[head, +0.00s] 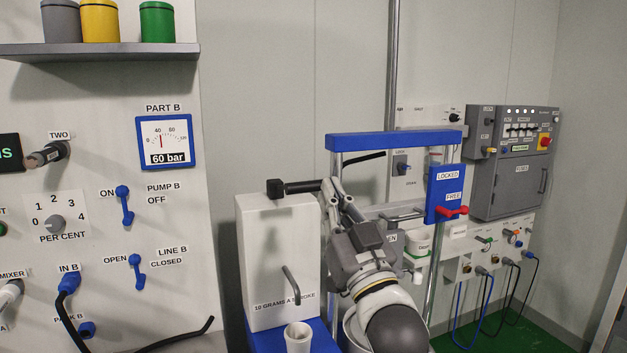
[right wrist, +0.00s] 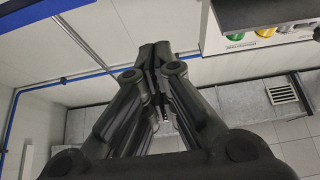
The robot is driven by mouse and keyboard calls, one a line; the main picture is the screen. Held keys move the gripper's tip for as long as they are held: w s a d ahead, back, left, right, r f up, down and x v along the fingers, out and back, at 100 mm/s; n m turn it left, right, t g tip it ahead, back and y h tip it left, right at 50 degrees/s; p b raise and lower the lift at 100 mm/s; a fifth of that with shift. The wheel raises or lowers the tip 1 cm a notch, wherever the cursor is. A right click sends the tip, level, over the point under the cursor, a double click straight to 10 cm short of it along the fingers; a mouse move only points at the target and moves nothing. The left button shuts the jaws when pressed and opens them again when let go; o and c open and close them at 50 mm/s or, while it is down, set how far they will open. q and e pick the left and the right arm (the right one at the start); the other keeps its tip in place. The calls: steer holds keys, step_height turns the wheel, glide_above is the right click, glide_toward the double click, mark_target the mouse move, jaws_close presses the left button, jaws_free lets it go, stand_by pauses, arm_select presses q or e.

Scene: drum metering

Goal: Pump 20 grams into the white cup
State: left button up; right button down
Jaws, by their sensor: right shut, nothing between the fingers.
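The white cup (head: 298,339) stands upright on a blue base (head: 258,338), below the bent metal spout (head: 291,285) of a white pump box (head: 262,235). The box is labelled "10 GRAMS A STROKE". Its dark lever (head: 302,187) sticks out level to the right from a black block at the top of the box. My right gripper (head: 329,187) is at the lever's free end, its fingers shut and empty. I cannot tell whether they touch the lever. In the right wrist view the shut fingers (right wrist: 157,55) point away with nothing between them. The cup's inside is not clear. My left gripper is out of view.
A blue-topped metal frame (head: 395,140) with a LOCKED/FREE plate and red handle (head: 452,211) stands right of the box, behind my right arm. A panel with the PART B gauge (head: 164,143), blue levers and hoses is at the left. A grey cabinet (head: 510,165) hangs at the right.

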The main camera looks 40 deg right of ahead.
step_height(320, 180, up, 6)
steer(key=f+p, duration=0.1)
steer(key=p, duration=0.3)
glide_above(288, 186)
steer(key=s+d, duration=0.3)
steer(key=s, duration=0.1)
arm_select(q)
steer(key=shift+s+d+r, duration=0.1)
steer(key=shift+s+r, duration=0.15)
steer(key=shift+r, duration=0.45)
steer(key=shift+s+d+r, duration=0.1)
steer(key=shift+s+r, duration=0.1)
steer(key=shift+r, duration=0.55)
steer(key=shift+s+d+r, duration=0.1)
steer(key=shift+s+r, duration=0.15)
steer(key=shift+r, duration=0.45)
arm_select(e)
steer(key=shift+w+d+f, duration=0.1)
steer(key=shift+w+f, duration=0.05)
steer(key=shift+f, duration=0.85)
steer(key=shift+w+f, duration=0.15)
steer(key=shift+f, duration=0.8)
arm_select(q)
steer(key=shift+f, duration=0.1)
